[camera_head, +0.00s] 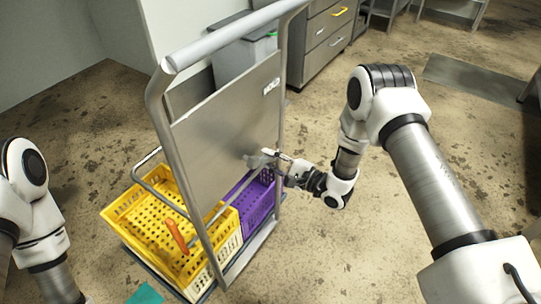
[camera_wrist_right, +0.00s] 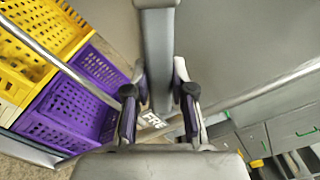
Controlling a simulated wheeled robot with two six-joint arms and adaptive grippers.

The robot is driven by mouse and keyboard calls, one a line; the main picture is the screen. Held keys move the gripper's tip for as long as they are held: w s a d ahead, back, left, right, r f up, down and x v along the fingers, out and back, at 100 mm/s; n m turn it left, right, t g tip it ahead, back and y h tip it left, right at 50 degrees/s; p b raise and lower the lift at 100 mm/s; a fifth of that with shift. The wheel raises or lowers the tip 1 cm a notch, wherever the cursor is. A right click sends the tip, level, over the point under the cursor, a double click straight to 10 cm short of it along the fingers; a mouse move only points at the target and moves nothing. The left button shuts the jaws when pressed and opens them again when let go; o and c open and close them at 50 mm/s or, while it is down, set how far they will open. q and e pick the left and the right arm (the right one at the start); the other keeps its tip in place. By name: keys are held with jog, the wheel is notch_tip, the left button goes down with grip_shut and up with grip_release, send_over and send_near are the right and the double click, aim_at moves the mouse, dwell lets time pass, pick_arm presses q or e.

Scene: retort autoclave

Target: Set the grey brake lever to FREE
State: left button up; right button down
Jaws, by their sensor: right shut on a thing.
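The grey brake lever (camera_wrist_right: 158,50) comes down from the top of the right wrist view and ends between my fingers. In the head view only a small grey piece of the lever (camera_head: 258,161) shows at the panel's lower right, partly covered by my gripper. My right gripper (camera_wrist_right: 160,95) is shut on the lever, one finger on each side; it also shows in the head view (camera_head: 278,163). A white label with the letters "FRE" (camera_wrist_right: 154,120) shows just below the lever's end, partly hidden by the gripper. My left gripper is out of view.
The trolley's grey panel (camera_head: 225,125) and tubular frame (camera_head: 161,110) stand in front of me. Yellow crates (camera_head: 128,207) and a purple crate (camera_head: 256,203) sit on its deck. A drawer cabinet (camera_head: 325,45) stands behind.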

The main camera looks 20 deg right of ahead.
jog(key=shift+s+a+f+m, duration=0.1)
jog(key=shift+f+m, duration=0.1)
jog(key=shift+m, duration=0.1)
jog(key=c, duration=1)
grip_release()
jog(key=shift+o, duration=0.2)
jog(key=v, duration=1.2)
